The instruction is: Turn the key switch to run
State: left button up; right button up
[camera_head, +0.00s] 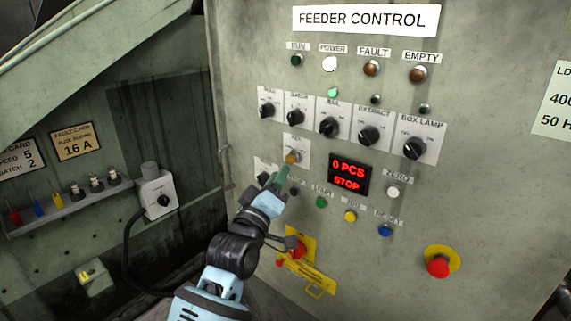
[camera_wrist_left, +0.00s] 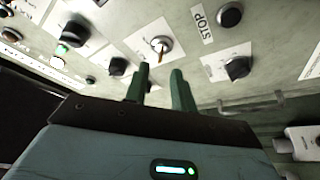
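The key switch (camera_head: 291,157) is a brass-coloured key in a round lock on a white plate, on the grey feeder control panel (camera_head: 470,190). In the left wrist view, the key (camera_wrist_left: 160,43) stands out from its silver lock just beyond my fingertips. My left gripper (camera_head: 277,178) is just below the key in the head view. In the left wrist view, its two green fingers (camera_wrist_left: 160,72) are apart with nothing between them. The fingers look clear of the key. The switch's position markings are too small to read. My right gripper is not in view.
Black knobs (camera_head: 369,135) line the row above the key. A red display (camera_head: 348,176) reads "0 PCS STOP" to its right. Coloured buttons (camera_head: 321,202) sit below. Red stop buttons (camera_head: 438,266) are lower on the panel. A handle (camera_head: 226,167) protrudes at the panel's left edge.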

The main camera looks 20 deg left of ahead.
aim_at(291, 159)
pick_arm(q)
jog(key=shift+x, duration=2.7)
grip_shut()
